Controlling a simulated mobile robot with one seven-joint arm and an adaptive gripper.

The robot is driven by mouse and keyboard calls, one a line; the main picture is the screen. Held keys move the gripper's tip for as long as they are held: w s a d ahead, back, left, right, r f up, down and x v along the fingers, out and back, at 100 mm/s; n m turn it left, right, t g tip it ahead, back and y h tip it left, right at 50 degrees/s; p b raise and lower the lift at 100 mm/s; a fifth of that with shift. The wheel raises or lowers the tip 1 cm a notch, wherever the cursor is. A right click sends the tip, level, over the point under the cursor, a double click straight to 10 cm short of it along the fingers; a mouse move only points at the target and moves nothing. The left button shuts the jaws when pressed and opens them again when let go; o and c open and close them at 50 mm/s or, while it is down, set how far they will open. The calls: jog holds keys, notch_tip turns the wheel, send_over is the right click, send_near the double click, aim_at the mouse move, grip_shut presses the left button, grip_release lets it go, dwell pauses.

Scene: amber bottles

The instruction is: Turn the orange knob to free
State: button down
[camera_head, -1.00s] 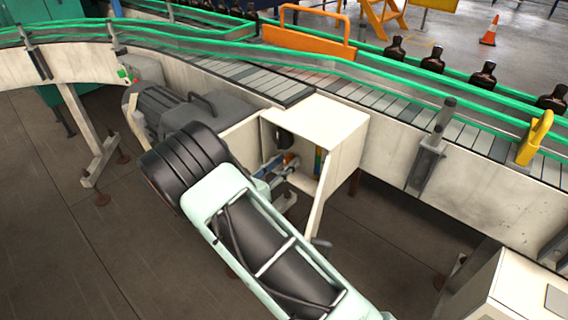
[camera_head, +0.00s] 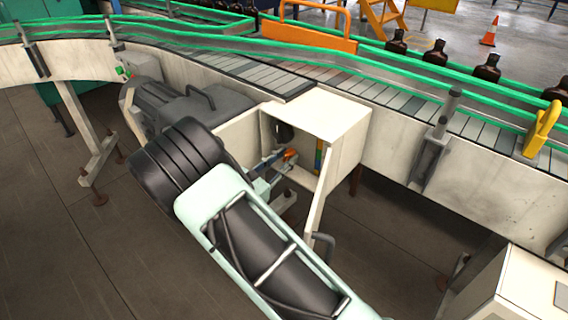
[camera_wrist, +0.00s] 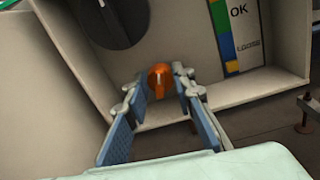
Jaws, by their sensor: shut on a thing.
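The orange knob (camera_wrist: 160,80) sits at the lower part of the open control box, with a pale line on its face, in the wrist view. It also shows small in the head view (camera_head: 290,155). My gripper (camera_wrist: 163,92) has its two blue-padded fingers on either side of the knob and is shut on it. In the head view my gripper (camera_head: 279,158) reaches into the box from the left. A label (camera_wrist: 238,32) with coloured bands and "OK" and "LOOSE" is on the box's back panel.
The cream box (camera_head: 340,150) has side walls and an open door close around my gripper. A dark round part (camera_wrist: 112,20) is above the knob. A conveyor (camera_head: 390,98) with green rails and dark bottles runs behind. A grey motor (camera_head: 165,105) stands to the left.

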jog(key=m+b, duration=0.1)
jog(key=m, duration=0.1)
jog(key=m+b, duration=0.1)
jog(key=b, duration=0.1)
jog(key=m+b, duration=0.1)
jog(key=m, duration=0.1)
jog(key=shift+f+m, duration=0.3)
jog(key=shift+s+r+m+h+b, duration=0.1)
jog(key=shift+m+h+b, duration=0.3)
jog(key=shift+m+b, duration=1.65)
jog(key=c, duration=1.6)
grip_release()
jog(key=shift+d, duration=0.1)
jog(key=shift+r+v, duration=0.15)
jog(key=shift+v, duration=1.85)
jog(key=shift+r+v, duration=0.1)
jog(key=shift+v, duration=1.9)
